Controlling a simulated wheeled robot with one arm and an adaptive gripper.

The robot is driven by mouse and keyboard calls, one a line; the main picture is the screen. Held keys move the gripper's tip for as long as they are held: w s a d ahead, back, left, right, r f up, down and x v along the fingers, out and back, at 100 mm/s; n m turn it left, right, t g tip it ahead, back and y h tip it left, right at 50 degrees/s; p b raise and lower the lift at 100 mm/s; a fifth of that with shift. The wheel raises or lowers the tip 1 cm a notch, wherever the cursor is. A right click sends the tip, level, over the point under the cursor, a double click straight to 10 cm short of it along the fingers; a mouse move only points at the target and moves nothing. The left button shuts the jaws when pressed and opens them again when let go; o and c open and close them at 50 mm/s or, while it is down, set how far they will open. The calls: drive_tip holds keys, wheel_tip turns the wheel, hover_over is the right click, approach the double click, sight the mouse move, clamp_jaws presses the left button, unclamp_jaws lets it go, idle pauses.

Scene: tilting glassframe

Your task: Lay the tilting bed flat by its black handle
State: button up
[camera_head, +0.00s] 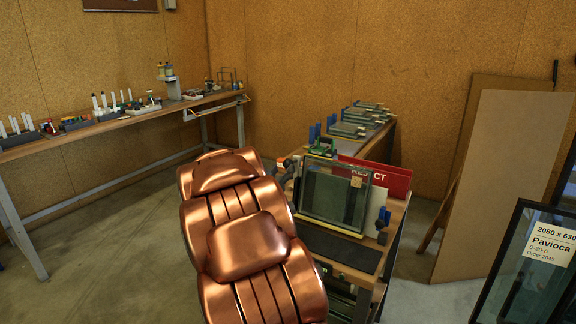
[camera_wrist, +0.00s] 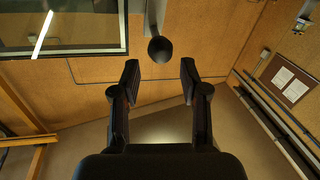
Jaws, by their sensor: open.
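The tilting bed (camera_head: 350,236) stands raised on the bench, with a framed glass pane (camera_head: 325,193) tilted steeply on it. In the wrist view, a round black handle (camera_wrist: 160,49) on a dark stem lies just beyond my fingertips and in line with the gap between them. My gripper (camera_wrist: 160,76) is open, with nothing between its fingers. Part of a glass pane (camera_wrist: 80,25) shows at the upper left of the wrist view. In the head view, my copper arm covers the bed's left side; my gripper is mostly hidden behind it, and I cannot make out the handle.
Several fixtures (camera_head: 350,127) stand on the bench behind the bed, near a red sign (camera_head: 390,178). A long workbench (camera_head: 100,127) with small tools runs along the left wall. Boards (camera_head: 505,185) and a labelled glass frame (camera_head: 535,262) lean at the right. Floor is clear at the left.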

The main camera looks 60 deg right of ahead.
sight(286, 166)
drive_tip(key=shift+x, duration=3.1)
clamp_jaws()
